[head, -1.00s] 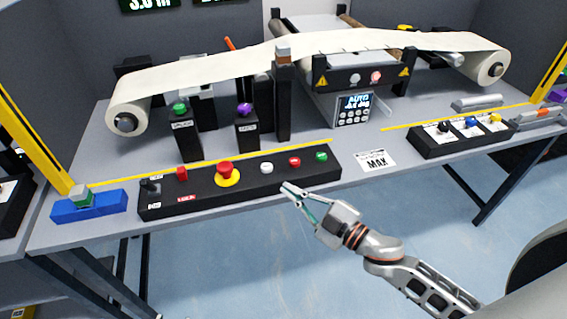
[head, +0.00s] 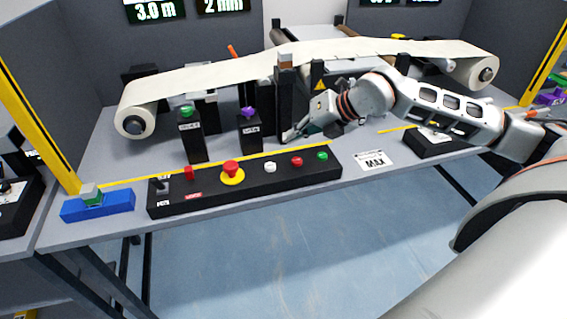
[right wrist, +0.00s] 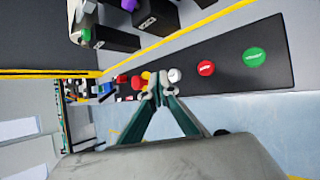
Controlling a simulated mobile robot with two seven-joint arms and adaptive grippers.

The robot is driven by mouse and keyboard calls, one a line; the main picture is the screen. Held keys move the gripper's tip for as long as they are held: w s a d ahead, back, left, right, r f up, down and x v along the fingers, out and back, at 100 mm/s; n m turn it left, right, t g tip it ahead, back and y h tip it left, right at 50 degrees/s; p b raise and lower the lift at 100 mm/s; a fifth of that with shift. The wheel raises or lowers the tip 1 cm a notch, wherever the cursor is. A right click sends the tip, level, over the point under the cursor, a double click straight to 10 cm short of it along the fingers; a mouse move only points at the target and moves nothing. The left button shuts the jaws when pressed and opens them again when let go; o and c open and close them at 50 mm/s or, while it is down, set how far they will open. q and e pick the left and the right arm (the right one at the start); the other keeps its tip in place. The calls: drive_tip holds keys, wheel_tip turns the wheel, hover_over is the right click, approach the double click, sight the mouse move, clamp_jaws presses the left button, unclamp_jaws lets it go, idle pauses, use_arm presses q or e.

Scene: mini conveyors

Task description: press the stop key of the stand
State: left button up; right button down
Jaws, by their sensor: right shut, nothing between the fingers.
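The black control box (head: 255,190) lies along the table's front edge. From left to right it carries a lever switch (head: 158,185), a red square button (head: 189,173), a red mushroom button (head: 231,172) on a yellow base, a white button (head: 270,167), a red button (head: 297,161) and a green button (head: 322,155). I cannot read which is marked stop. My right gripper (head: 287,138) is shut and empty, appearing above and behind the white and red buttons. In the right wrist view its tips overlap the box near the white button (right wrist: 174,75), left of the red button (right wrist: 205,68).
Black posts with a green button (head: 187,111) and a purple button (head: 248,112) stand behind the box, under the cream belt (head: 215,72). A blue block (head: 98,206) lies left of the box. A white MAX card (head: 374,161) lies to its right.

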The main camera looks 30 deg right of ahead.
use_arm(q)
drive_tip(key=shift+s+a, duration=0.25)
drive_tip(key=shift+a, duration=0.1)
use_arm(e)
drive_tip(key=shift+t+h, duration=0.3)
drive_tip(key=shift+h, duration=0.5)
drive_tip(key=d, duration=0.1)
drive_tip(key=w+d+r, duration=0.1)
drive_tip(key=d, duration=0.1)
drive_tip(key=shift+w+d+r, duration=0.2)
drive_tip(key=shift+d+r, duration=0.05)
drive_tip(key=shift+r, duration=0.15)
use_arm(q)
drive_tip(key=shift+f, duration=0.1)
use_arm(e)
drive_tip(key=shift+f, duration=0.1)
